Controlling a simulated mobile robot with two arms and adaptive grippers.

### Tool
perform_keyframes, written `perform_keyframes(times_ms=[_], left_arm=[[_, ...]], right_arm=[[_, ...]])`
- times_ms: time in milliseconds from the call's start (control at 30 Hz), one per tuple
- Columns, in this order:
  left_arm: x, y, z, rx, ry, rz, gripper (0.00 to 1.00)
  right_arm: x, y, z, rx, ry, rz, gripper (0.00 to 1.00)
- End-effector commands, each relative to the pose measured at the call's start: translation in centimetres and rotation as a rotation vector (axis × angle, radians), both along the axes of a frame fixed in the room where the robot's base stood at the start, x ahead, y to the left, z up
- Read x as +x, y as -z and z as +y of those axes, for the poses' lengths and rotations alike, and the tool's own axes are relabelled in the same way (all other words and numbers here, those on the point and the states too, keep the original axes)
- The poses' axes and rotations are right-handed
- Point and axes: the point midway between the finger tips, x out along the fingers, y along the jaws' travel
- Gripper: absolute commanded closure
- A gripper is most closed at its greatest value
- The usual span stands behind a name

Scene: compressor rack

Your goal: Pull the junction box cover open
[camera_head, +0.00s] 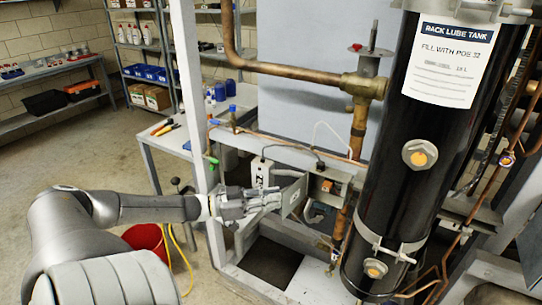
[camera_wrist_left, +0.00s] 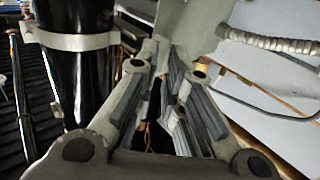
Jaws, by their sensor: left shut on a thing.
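The junction box (camera_head: 338,192) is a grey box on the rack frame, left of the black tank. Its grey cover (camera_head: 293,196) stands swung out at an angle, and parts inside the box show beside it. My left gripper (camera_head: 272,199) comes in from the left and is shut on the edge of the cover. In the left wrist view, the grey cover plate (camera_wrist_left: 192,25) runs down between the fingertips of the left gripper (camera_wrist_left: 173,58). The fingers hide part of the cover's edge. My right gripper is not in view.
The black rack lube tank (camera_head: 440,110) stands close to the right of the box. A copper pipe (camera_head: 336,220) runs between them. A red bucket (camera_head: 148,240) and yellow hose are on the floor at left. A workbench (camera_head: 175,140) stands behind.

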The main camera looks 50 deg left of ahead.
Motion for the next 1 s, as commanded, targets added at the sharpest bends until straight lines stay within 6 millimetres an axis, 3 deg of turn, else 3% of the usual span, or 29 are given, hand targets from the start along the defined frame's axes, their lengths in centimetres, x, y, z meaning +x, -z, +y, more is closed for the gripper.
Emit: perform_keyframes(times_ms=[33,367,400,500,1000], left_arm=[[0.87,-1.09,0.84,0.006,-0.02,-0.019,1.0],[0.84,-1.15,0.79,0.007,-0.017,-0.02,1.0],[0.85,-1.14,0.79,0.007,-0.017,-0.02,0.86],[0.85,-1.16,0.76,0.006,-0.017,-0.021,0.74],[0.82,-1.15,0.74,0.004,-0.017,-0.021,0.73]], right_arm=[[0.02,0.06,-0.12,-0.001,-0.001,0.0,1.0],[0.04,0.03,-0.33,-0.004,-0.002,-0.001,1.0],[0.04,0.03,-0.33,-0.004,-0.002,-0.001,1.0],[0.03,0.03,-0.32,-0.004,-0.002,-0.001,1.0],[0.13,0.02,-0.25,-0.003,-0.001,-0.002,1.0]])
